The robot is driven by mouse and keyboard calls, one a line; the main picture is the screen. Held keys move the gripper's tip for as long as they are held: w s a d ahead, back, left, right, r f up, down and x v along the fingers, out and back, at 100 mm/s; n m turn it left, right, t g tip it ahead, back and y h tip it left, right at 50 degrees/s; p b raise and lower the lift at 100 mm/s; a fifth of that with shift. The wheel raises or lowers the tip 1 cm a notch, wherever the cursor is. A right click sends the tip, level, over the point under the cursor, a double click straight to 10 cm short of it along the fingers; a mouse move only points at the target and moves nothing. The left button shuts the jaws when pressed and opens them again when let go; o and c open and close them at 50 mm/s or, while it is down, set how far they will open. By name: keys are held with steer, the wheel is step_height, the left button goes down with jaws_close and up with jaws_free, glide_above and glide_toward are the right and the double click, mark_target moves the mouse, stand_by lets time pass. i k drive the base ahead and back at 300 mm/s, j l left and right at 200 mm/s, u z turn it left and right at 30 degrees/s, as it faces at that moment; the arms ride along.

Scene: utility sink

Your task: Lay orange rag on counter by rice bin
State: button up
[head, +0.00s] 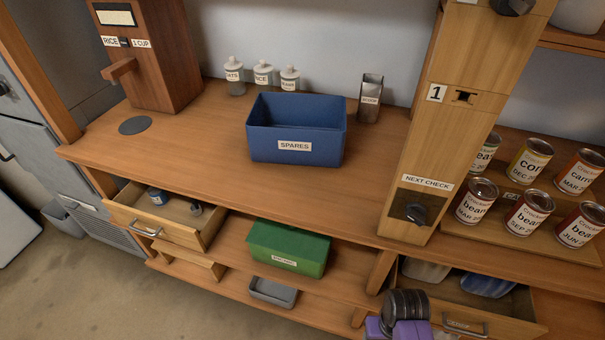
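The rice bin (172,62) is a tall wooden dispenser labelled "RICE 1 CUP" at the back left of the counter, with a spout on its front. The wooden counter (200,135) is bare in front and to the right of the bin. A dark round disc (135,125) lies on the counter below the spout. No orange rag shows in this view. Dark and purple parts of my arm show at the bottom edge, right of centre. My gripper's fingers do not show.
A blue "SPARES" bin (295,145) stands mid-counter. Small labelled bottles (262,76) stand behind it. A wooden column (440,130) and several cans (528,212) are at right. Left drawer (160,222) and right drawer (465,322) are open. A green box (288,250) sits on the shelf below.

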mark_target(191, 151)
steer(key=i+j, duration=0.1)
steer(key=j, duration=1.05)
steer(key=i+j, duration=0.15)
steer(key=j, duration=1)
